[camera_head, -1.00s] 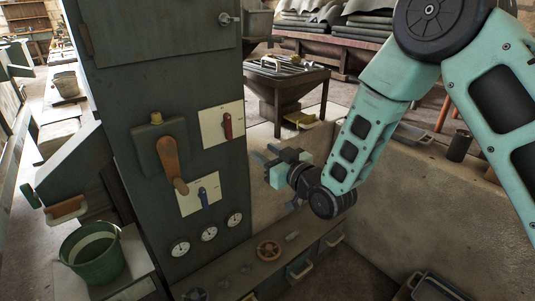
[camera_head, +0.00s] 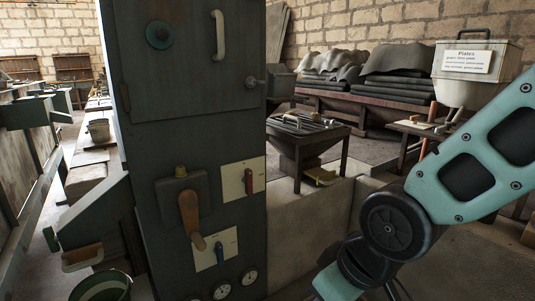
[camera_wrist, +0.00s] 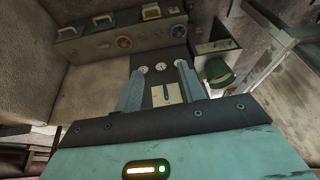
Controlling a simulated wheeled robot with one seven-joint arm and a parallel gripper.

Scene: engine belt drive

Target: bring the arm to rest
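My arm (camera_head: 470,175) is teal with dark joints and comes in from the right edge of the head view, bent down at a black round joint. Its lower end leaves the picture at the bottom, so my gripper is hidden there. In the wrist view my gripper (camera_wrist: 159,70) shows two grey fingers standing well apart with nothing held between them. Beyond the fingers are the gauges (camera_wrist: 160,67) and the blue-handled switch plate (camera_wrist: 166,94) of the control cabinet.
The grey-green cabinet (camera_head: 185,75) stands left of centre, with a wooden-handled lever (camera_head: 190,215) and a red switch (camera_head: 248,181). A green bucket (camera_head: 101,287) is at the lower left. A low concrete wall (camera_head: 310,235) and a dark table (camera_head: 305,133) stand between cabinet and arm.

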